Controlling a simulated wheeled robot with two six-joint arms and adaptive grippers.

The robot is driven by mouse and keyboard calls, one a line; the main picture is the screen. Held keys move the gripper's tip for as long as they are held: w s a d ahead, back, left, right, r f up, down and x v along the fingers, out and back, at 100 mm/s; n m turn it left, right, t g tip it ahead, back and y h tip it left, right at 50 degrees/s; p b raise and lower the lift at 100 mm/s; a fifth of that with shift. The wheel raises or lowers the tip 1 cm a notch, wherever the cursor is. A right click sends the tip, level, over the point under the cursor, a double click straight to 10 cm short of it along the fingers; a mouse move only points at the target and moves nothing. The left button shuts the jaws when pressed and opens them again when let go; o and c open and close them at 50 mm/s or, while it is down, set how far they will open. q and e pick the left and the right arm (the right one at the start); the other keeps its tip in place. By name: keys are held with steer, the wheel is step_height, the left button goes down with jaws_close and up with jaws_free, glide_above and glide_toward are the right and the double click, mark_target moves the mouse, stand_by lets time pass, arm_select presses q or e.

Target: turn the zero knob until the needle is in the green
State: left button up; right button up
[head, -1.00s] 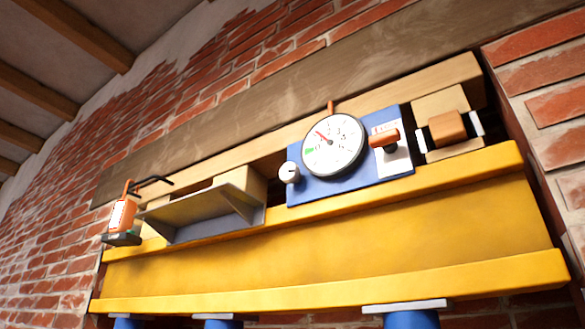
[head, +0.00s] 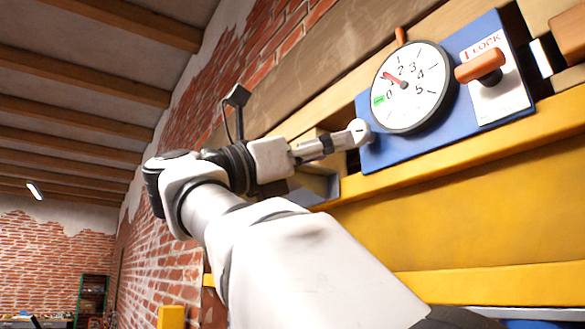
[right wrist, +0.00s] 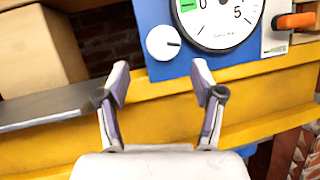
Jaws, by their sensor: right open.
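The white zero knob (head: 361,131) sits on the left part of the blue panel (head: 376,158). In the right wrist view the knob (right wrist: 163,42) has a dark line pointing right. The round white gauge (head: 420,102) has a red needle (head: 393,79) pointing up-left, near the 1 and above the green mark (head: 378,100). My right gripper (head: 343,138) is at the knob's left in the head view. In the right wrist view my right gripper (right wrist: 161,78) is open and empty, the knob beyond and above its fingertips. Contact cannot be told. My left gripper is not in view.
An orange-handled lock lever (head: 480,67) sits right of the gauge. A yellow beam (head: 470,225) runs below the panel. A grey shelf (right wrist: 45,106) with a wooden block (right wrist: 40,50) lies left of the knob. Brick wall is behind.

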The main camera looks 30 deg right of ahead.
mark_target(354, 135)
steer(key=d+r+p, duration=0.1)
steer(key=d+r, duration=0.1)
steer(key=d, duration=0.1)
steer(key=shift+s+r+p, duration=0.25)
steer(key=shift+s+p, duration=0.1)
steer(key=shift+s, duration=0.05)
steer(key=shift+s+r, duration=0.1)
steer(key=shift+s, duration=0.45)
steer(key=shift+w+d, duration=0.1)
steer(key=shift+d, duration=0.1)
steer(key=shift+w+d+f, duration=0.2)
steer(key=shift+w, duration=0.1)
steer(key=shift+c, duration=1)
steer(key=shift+w, duration=0.25)
steer(key=c, duration=0.5)
steer(key=shift+s, duration=0.15)
steer(key=c, duration=0.4)
steer(key=shift+s, duration=0.15)
